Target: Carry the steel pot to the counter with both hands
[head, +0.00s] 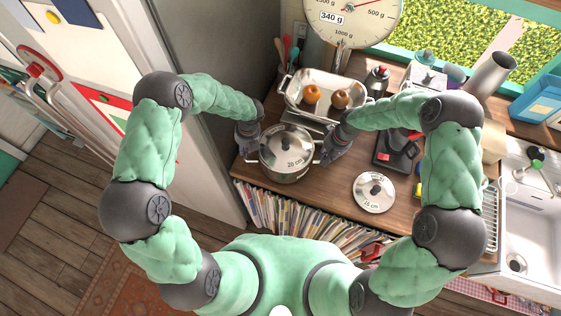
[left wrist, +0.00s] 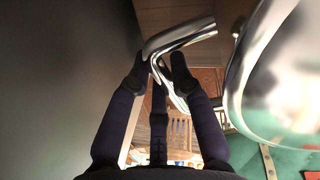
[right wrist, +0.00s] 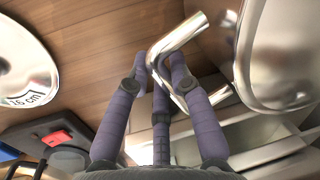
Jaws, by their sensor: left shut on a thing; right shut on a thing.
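The steel pot (head: 286,166) has its lid on, marked 20 cm, with a dark knob. It is at the left end of the wooden counter (head: 330,187); I cannot tell whether it touches the top. My left gripper (head: 251,144) is shut on the pot's left handle, a bent steel bar (left wrist: 178,38) in the left wrist view. My right gripper (head: 327,150) is shut on the right handle (right wrist: 178,38). The pot's side fills the right of both wrist views. The pot looks about level.
A kitchen scale (head: 346,22) with a tray of two fruits stands behind the pot. A 16 cm lid (head: 373,192) lies to the right, and a black appliance (head: 394,150) stands behind it. A sink (head: 530,235) is far right. Books (head: 290,218) line the shelf below the front edge.

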